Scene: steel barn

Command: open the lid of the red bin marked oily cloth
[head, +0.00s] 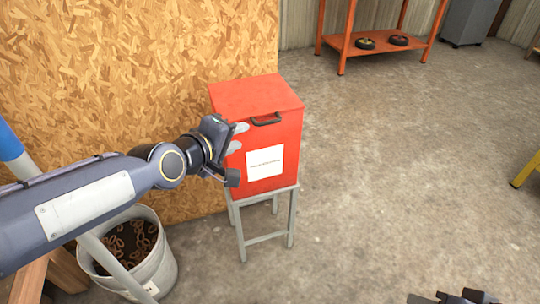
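The red bin (285,155) stands on a grey metal stand against the chipboard wall, with a white label (265,163) on its front; the print is too small to read. Its red lid (255,95) is down, with a dark handle (266,119) at the lid's front edge. My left gripper (239,137) is in front of the bin's left side, left of and slightly below the handle. Its pale fingers are apart with nothing between them. Whether it touches the bin I cannot tell. My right gripper (455,298) shows only partly at the bottom edge.
A white bucket (160,265) of rusty chain stands left of the stand (240,240), below my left arm. An orange shelf (375,45) with two dark round things is at the back. A yellow leg (525,170) shows at right. The concrete floor between is clear.

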